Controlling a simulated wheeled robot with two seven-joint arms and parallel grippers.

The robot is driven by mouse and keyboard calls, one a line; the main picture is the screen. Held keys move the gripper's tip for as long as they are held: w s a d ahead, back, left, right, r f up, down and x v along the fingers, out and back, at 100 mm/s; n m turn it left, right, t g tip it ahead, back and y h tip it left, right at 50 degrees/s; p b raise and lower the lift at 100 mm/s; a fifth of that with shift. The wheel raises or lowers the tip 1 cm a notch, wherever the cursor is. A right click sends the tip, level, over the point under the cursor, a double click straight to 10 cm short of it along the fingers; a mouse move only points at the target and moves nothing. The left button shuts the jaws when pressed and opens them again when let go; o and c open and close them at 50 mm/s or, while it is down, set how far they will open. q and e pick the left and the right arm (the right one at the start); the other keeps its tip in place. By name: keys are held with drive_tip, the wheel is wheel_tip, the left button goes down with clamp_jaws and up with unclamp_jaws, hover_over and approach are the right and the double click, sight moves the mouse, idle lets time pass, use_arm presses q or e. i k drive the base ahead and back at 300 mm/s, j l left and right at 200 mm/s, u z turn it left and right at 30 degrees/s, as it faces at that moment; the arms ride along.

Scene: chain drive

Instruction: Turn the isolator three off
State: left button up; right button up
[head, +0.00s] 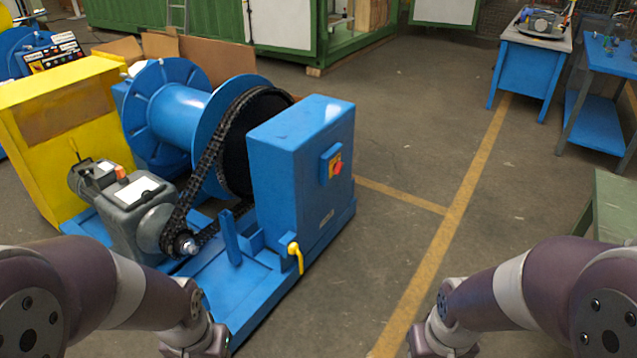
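A red and yellow rotary isolator switch (336,167) sits in a small blue box on the right face of a tall blue cabinet (296,165). I can read no number on it, so I cannot tell whether it is isolator three, and its handle position is too small to tell. A yellow lever handle (295,254) hangs low at the cabinet's front. My two arms come in from the bottom left and bottom right corners. Their wrists reach the bottom edge, apart from the machine's switch, and both grippers are cut off below the picture.
A blue cable drum (175,115), a black chain (208,165) and a grey motor (130,205) stand left of the cabinet on a blue base. A yellow cabinet (65,140) is at far left. Blue tables (530,70) stand at back right. The floor right of the machine is clear.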

sight(337, 166)
drive_tip(key=i+j+z, duration=0.1)
drive_tip(key=i, duration=0.35)
drive_tip(key=i+l, duration=0.45)
drive_tip(key=i+l+z, duration=0.1)
drive_tip(key=i+l, duration=0.35)
drive_tip(key=i+l+z, duration=0.1)
drive_tip(key=i+l, duration=0.25)
drive_tip(key=i, duration=0.25)
drive_tip(key=i+l, duration=0.4)
drive_tip(key=i+z, duration=0.05)
drive_tip(key=i, duration=0.05)
